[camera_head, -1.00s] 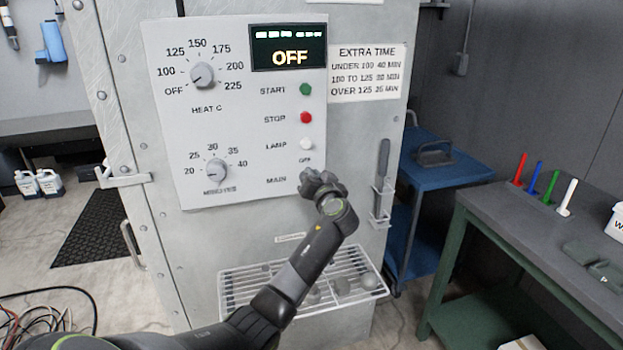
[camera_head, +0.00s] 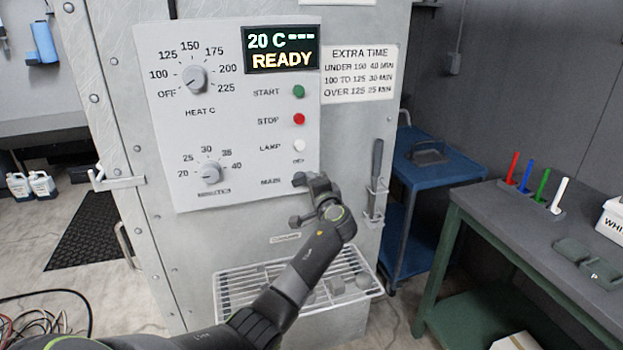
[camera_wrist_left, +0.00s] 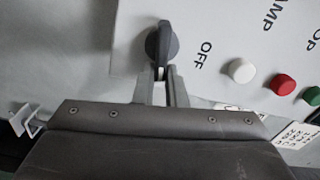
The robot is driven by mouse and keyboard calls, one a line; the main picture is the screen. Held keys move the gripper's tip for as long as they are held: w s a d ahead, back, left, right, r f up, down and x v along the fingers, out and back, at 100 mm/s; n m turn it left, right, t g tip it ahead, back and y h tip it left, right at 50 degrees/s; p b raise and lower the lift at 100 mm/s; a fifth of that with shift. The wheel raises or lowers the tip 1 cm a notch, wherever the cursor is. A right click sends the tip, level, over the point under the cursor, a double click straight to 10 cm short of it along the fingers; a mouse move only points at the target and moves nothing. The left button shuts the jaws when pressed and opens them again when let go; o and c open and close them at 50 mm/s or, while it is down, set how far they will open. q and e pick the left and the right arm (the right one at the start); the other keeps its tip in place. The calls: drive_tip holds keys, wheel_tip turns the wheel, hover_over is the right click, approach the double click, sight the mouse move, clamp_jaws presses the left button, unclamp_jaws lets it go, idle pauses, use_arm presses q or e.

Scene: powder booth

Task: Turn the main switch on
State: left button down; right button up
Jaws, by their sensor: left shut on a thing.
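The main switch is a dark grey knob (camera_wrist_left: 162,45) on the light panel, beside the "OFF" mark in the left wrist view. In the head view the knob (camera_head: 299,179) shows only in part at the panel's lower right, by the "MAIN" label. My left gripper (camera_head: 308,196) is at the knob from the front. In the left wrist view its fingers (camera_wrist_left: 162,80) are shut on the knob's near part. The panel display (camera_head: 281,48) is lit and reads "20 C" and "READY". My right gripper is not in view.
Green start (camera_head: 299,91), red stop (camera_head: 299,119) and white lamp (camera_head: 299,145) buttons sit above the switch. The heat dial (camera_head: 194,78) and minutes dial (camera_head: 211,173) are to the left. A wire rack (camera_head: 235,292) juts out below. A handled tool (camera_head: 376,175) hangs to the right.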

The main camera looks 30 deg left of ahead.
use_arm(q)
drive_tip(key=shift+f+m, duration=0.3)
drive_tip(key=shift+m, duration=0.8)
drive_tip(key=c, duration=1.5)
unclamp_jaws()
drive_tip(key=b+v, duration=0.3)
drive_tip(key=v, duration=1.4)
drive_tip(key=shift+s+d, duration=0.1)
drive_tip(key=shift+d, duration=0.2)
